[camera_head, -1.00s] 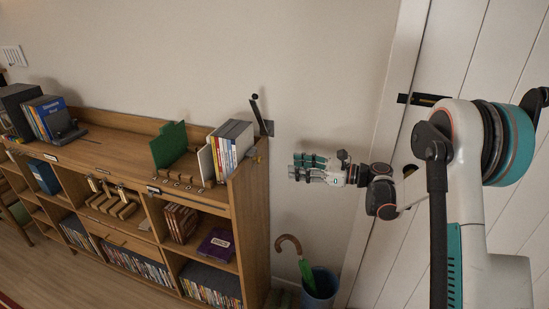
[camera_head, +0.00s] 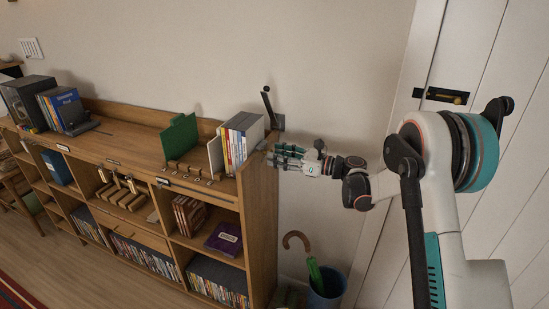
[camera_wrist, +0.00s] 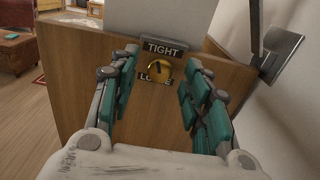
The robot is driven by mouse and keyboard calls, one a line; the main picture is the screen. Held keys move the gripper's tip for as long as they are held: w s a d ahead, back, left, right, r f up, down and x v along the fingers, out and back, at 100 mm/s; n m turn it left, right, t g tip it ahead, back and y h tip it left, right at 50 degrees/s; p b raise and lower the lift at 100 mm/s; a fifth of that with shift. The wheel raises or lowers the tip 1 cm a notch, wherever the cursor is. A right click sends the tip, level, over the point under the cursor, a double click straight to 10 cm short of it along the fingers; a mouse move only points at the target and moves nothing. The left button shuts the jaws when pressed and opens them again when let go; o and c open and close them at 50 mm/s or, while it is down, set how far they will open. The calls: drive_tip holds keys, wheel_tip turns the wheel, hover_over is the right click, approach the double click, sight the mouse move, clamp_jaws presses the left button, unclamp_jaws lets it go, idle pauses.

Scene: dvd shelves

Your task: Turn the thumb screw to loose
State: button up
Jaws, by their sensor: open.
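The brass thumb screw (camera_wrist: 158,67) sits on the wooden end panel of the shelf in the wrist view. A grey plate above it (camera_wrist: 165,47) reads TIGHT, and a label below it, partly covered by the screw, appears to read LOOSE. A dark slot on the screw head points up and slightly left, toward TIGHT. My gripper (camera_wrist: 160,85) is open, with its teal fingers on either side of the screw and no visible contact. In the head view my gripper (camera_head: 285,155) is at the right end of the shelf, and the screw is not clearly visible there.
The wooden shelf (camera_head: 258,215) holds upright cases (camera_head: 240,140) and a green divider (camera_head: 180,138) on top. A black lever on a wall bracket (camera_wrist: 278,52) stands right of the panel. A blue bin with an umbrella (camera_head: 325,285) stands below my arm.

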drive_tip(key=shift+x, duration=0.9)
clamp_jaws()
